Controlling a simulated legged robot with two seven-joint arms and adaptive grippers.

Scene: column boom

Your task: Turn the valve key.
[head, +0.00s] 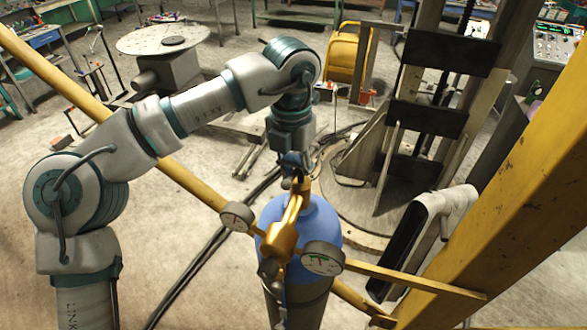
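A blue gas cylinder (318,220) stands upright at lower centre, with a brass valve fitting (283,240) on top. Two round gauges sit on either side, the left gauge (236,216) and the right gauge (322,258). My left arm reaches over from the left and bends down to the cylinder top. My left gripper (295,172) points down at the upper end of the brass piece, touching it or very close. Its fingers are small and partly hidden, so I cannot tell whether they are closed on it. I cannot make out a separate valve key. My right gripper is out of view.
Yellow beams (510,190) cross the right side and pass behind the cylinder. A dark metal column rig (440,115) rises behind on a round base. Black cables (225,235) lie on the concrete floor. A round table (163,38) and a yellow reel (342,52) stand farther back.

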